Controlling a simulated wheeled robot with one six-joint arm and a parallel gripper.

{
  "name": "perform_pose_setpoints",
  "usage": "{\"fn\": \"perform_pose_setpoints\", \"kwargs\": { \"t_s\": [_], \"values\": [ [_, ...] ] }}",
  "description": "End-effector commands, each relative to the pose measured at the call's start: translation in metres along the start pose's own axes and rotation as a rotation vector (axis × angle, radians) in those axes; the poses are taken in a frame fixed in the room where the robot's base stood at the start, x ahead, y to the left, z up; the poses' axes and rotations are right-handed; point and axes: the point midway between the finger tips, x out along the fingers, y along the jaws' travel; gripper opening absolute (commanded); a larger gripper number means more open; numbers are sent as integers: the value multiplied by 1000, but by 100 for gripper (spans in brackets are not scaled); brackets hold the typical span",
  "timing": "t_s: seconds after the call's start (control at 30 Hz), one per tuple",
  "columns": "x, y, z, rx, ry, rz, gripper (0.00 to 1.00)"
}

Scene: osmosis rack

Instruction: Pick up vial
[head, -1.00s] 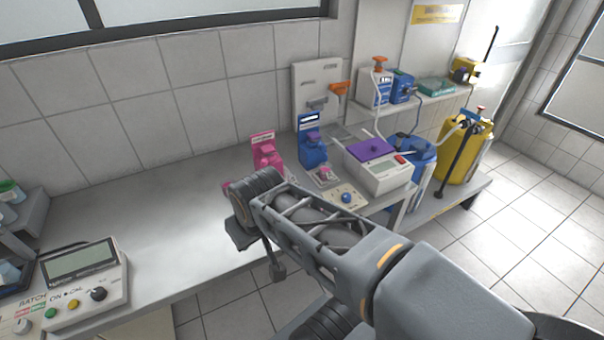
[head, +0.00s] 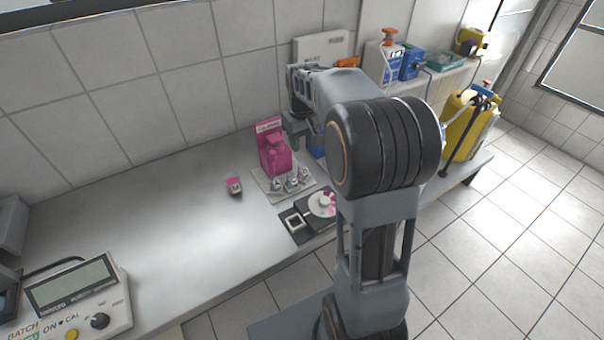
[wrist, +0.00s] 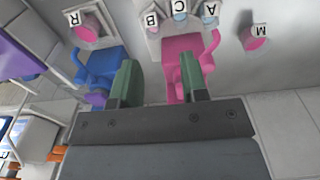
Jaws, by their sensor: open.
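Several small vials with lettered white labels show in both views. Vial M (wrist: 255,37), with a pink cap, stands alone on the bench; a lone pink-capped vial (head: 234,186) shows left of the pink stand in the head view. Vials A (wrist: 210,11), C (wrist: 180,9) and B (wrist: 152,20) sit in a row at the pink stand (head: 274,155). Vial R (wrist: 82,25) is by the blue stand (wrist: 98,68). My gripper (wrist: 160,78) is open, its green fingers apart with nothing held, above the pink and blue stands. My arm hides most of the blue stand in the head view.
A black device (head: 311,214) with a white disc lies at the bench's front edge. A batch meter (head: 75,297) stands at lower left. The bench (head: 160,220) between is clear. Yellow tank (head: 462,130) and shelf bottles are at right.

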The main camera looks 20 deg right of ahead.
Motion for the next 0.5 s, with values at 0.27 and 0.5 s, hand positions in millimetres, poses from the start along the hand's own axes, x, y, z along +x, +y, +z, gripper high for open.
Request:
{"fn": "perform_pose_setpoints", "kwargs": {
  "t_s": [0.27, 0.5],
  "values": [
    [36, 22, -20, -13, -47, -16, 41],
    [79, 21, -19, -14, -49, -16, 41]
  ]
}}
